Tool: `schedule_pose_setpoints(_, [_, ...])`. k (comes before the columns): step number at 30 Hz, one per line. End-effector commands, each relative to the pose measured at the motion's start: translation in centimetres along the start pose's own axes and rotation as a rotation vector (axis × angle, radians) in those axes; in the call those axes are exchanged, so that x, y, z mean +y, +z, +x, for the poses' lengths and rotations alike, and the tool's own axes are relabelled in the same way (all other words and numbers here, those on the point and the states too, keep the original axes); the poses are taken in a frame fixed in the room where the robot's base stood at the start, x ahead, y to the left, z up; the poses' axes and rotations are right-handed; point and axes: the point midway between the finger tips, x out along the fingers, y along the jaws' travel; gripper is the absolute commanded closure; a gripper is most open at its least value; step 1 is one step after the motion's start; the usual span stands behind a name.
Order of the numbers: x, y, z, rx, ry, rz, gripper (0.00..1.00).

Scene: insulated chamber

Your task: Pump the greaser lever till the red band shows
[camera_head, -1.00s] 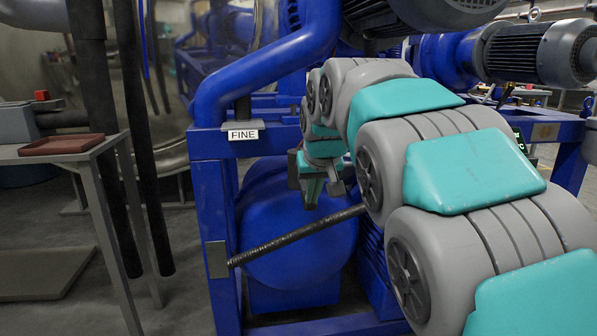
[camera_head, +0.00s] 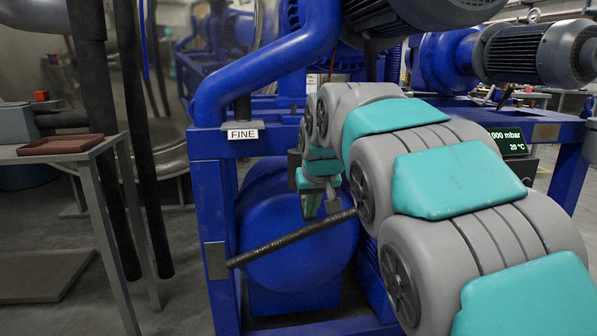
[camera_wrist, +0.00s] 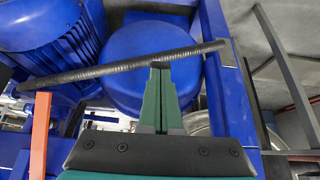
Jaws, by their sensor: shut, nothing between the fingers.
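My gripper (camera_head: 311,207) is shut and empty, pointing down in front of the blue round tank. In the wrist view the closed green fingertips (camera_wrist: 160,66) overlap a dark ribbed rod or hose, and I cannot tell whether they touch it. This ribbed rod (camera_head: 285,240) slants up from the blue frame post to behind my arm in the head view; it also crosses the wrist view (camera_wrist: 105,70). I cannot tell whether it is the greaser lever. No greaser body or red band can be made out for sure. An orange-red strip (camera_wrist: 38,140) stands at left in the wrist view.
A blue frame (camera_head: 209,190) with a "FINE" label (camera_head: 243,134) surrounds the blue tank (camera_head: 290,255). A grey table (camera_head: 25,152) with a red-brown tray (camera_head: 60,145) stands left. A mbar display (camera_head: 508,141) is at right. Dark vertical pipes (camera_head: 110,170) stand between table and frame.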

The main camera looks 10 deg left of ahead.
Motion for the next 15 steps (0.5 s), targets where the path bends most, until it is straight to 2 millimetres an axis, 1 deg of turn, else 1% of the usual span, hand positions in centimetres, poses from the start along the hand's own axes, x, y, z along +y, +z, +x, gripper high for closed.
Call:
schedule_pose_setpoints(2, [-0.01, 0.23, 0.47, -0.003, 0.0, 0.0, 1.0])
schedule_pose_setpoints(8, [-0.01, 0.18, 0.39, -0.003, 0.0, 0.0, 1.0])
schedule_pose_setpoints(11, [-0.01, 0.12, 0.25, -0.002, 0.0, 0.0, 1.0])
schedule_pose_setpoints(15, [0.0, -0.13, -0.43, -0.002, 0.0, 0.0, 1.0])
